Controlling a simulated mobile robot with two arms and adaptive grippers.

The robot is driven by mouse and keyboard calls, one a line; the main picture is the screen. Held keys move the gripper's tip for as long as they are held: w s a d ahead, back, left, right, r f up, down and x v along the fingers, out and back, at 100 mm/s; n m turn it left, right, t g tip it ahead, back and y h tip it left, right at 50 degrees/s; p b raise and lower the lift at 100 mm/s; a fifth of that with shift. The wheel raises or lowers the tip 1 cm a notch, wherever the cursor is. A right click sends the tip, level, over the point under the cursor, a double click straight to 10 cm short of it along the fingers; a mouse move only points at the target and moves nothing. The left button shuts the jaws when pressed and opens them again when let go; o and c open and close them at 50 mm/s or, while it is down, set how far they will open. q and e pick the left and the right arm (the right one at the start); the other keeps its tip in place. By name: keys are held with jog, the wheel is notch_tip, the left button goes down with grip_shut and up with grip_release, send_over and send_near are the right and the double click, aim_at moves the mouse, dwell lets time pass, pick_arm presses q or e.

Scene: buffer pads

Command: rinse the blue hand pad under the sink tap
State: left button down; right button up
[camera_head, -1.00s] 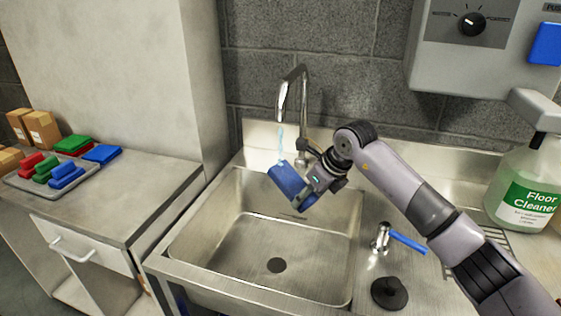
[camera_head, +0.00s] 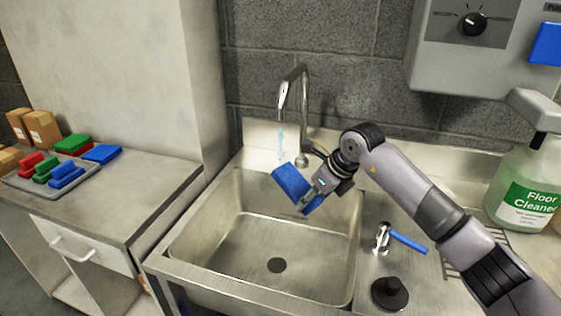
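The blue hand pad (camera_head: 291,184) is held tilted over the back part of the sink basin (camera_head: 230,236). My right gripper (camera_head: 308,197) comes in from the right and is shut on the pad's lower right side; part of the pad is hidden by the fingers. The chrome tap (camera_head: 302,98) arches above. A thin stream of water (camera_head: 281,144) falls from its spout and reaches the pad's upper edge. My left gripper is out of view.
A tap handle with a blue lever (camera_head: 407,242) and a black plunger-like stopper (camera_head: 390,293) are on the right ledge. A floor cleaner bottle (camera_head: 525,185) stands at far right. A tray (camera_head: 20,184) holds coloured pads on the left counter.

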jog(key=s+d+b, duration=0.1)
jog(key=s+d, duration=0.6)
dwell(0.3)
jog(key=shift+s, duration=0.1)
jog(key=s+d+f+n+g+h, duration=0.1)
jog(key=s+n+g, duration=0.2)
jog(key=s+n, duration=0.3)
jog(key=s+d+f+n+g+h+p, duration=0.1)
jog(key=s+n+g, duration=0.2)
jog(key=s+n, duration=0.4)
jog(key=s+d+f+n+g+h+p, duration=0.1)
jog(key=s+n+g, duration=0.3)
jog(key=s+n, duration=0.3)
jog(key=shift+s+d+n+h, duration=0.15)
jog(key=shift+n, duration=1.3)
jog(key=shift+s+d+n+h, duration=0.1)
jog(key=shift+n+h, duration=0.05)
jog(key=shift+n, duration=1.3)
jog(key=shift+s+d+n+h, duration=0.3)
jog(key=shift+s+n, duration=0.15)
jog(key=shift+n, duration=0.15)
jog(key=shift+a+f, duration=0.1)
